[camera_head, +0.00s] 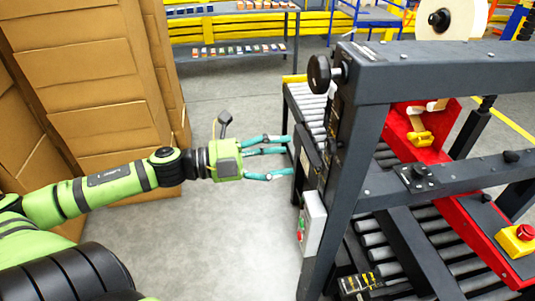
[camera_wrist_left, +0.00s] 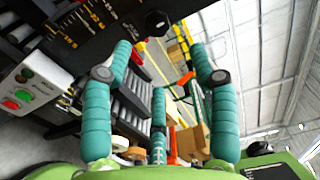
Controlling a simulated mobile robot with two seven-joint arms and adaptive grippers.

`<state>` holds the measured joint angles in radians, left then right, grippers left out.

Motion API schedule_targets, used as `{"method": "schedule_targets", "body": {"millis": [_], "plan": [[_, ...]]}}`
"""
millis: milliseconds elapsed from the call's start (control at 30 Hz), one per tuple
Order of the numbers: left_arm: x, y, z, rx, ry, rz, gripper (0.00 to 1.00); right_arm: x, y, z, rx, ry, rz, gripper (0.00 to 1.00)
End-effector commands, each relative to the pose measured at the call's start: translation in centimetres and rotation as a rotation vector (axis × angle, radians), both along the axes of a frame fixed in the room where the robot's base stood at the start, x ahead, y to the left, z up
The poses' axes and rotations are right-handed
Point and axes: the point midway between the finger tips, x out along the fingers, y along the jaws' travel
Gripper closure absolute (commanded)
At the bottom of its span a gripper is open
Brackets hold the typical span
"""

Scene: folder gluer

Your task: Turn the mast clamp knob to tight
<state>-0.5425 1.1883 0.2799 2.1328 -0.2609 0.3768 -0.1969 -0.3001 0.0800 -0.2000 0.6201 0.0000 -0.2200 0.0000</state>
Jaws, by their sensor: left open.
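A large black round knob (camera_head: 319,74) sticks out to the left from the upper part of the dark machine post (camera_head: 347,160); it looks like the mast clamp knob. Whether it is tight cannot be told. My left gripper (camera_head: 289,154) has its teal fingers spread and empty, pointing right toward the machine side, below the knob and apart from it. In the left wrist view the open fingers (camera_wrist_left: 158,52) frame the rollers, and a dark round part (camera_wrist_left: 157,20), possibly the knob, shows at the top. My right gripper is not in view.
A control box (camera_head: 312,222) with green and red buttons hangs on the post below my gripper. It also shows in the left wrist view (camera_wrist_left: 30,85). Stacked cardboard (camera_head: 90,80) stands at left. The roller conveyor (camera_head: 308,105) lies behind the post. Floor between is clear.

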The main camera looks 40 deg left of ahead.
Motion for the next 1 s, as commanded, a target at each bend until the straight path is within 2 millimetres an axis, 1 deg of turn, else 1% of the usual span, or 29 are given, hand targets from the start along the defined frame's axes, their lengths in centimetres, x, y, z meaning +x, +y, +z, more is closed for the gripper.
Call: {"method": "schedule_targets", "body": {"millis": [100, 333, 900, 967, 1000], "plan": [[-0.7, 0.7, -0.1, -0.001, 0.003, 0.001, 0.40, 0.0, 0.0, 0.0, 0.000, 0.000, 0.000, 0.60], [-1.4, 1.3, 0.0, 0.002, 0.001, 0.000, 0.40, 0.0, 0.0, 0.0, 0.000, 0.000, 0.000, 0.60], [-1.4, 1.4, 0.0, 0.002, 0.001, 0.001, 0.40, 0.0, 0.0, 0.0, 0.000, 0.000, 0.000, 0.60], [-1.3, 1.8, -0.2, -0.003, 0.006, 0.013, 0.40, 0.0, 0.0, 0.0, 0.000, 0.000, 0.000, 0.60], [-1.0, 2.4, -0.6, -0.012, 0.015, 0.034, 0.40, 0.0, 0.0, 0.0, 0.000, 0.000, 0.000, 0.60]]}}
